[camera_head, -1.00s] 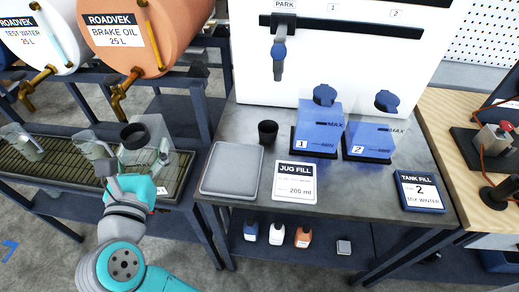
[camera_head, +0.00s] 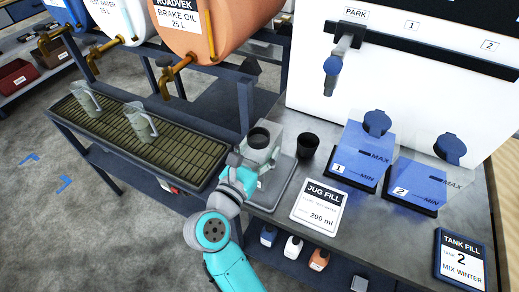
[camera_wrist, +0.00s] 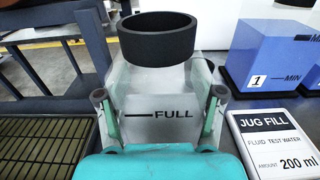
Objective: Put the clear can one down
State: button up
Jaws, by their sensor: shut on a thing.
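The clear can (camera_head: 262,152) is a see-through box-shaped can with a black ring on top. In the wrist view the clear can (camera_wrist: 160,75) fills the middle, upright, with a FULL mark on its near wall. My gripper (camera_head: 250,162) is shut on it. In the wrist view the fingers of my gripper (camera_wrist: 160,100) press its two sides. The can is at the grey square plate (camera_head: 280,188) on the steel bench. I cannot tell whether its base touches the plate, because my gripper and arm hide the lower part.
Right of the can stand a small black cup (camera_head: 307,146), a JUG FILL card (camera_head: 319,207) and two blue-filled tanks, 1 (camera_head: 355,157) and 2 (camera_head: 420,184). Left is a grated drip tray (camera_head: 150,152) with two clear jugs (camera_head: 140,122). A dispenser nozzle (camera_head: 331,75) hangs behind.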

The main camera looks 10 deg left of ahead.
jog(key=shift+f, duration=0.3)
jog(key=shift+a, duration=0.1)
jog(key=o, duration=1.7)
jog(key=shift+f, duration=0.1)
jog(key=shift+s, duration=0.1)
jog(key=v, duration=1.2)
